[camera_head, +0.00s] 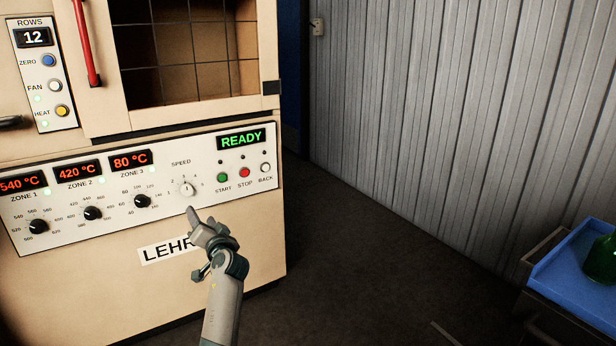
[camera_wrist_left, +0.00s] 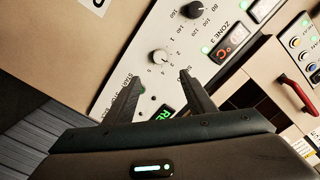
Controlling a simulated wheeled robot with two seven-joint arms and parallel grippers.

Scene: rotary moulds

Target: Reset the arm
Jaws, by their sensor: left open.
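My left gripper (camera_head: 196,220) is in front of the beige lehr cabinet (camera_head: 110,280), its fingertips just below the white speed knob (camera_head: 187,189) in the head view. In the left wrist view its two dark fingers (camera_wrist_left: 158,79) are spread, with nothing between them. The speed knob (camera_wrist_left: 160,57) lies beyond the fingertips there; I see no finger closed on it. My left forearm covers the end of the LEHR label (camera_head: 165,251). My right gripper is not in view.
The control panel (camera_head: 190,165) has zone dials, buttons and a green READY display (camera_head: 241,139). A red handle (camera_head: 86,45) is on the door above. A blue tray (camera_head: 575,250) with a green glass item (camera_head: 602,262) is at right. Dark floor (camera_head: 360,260) lies between.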

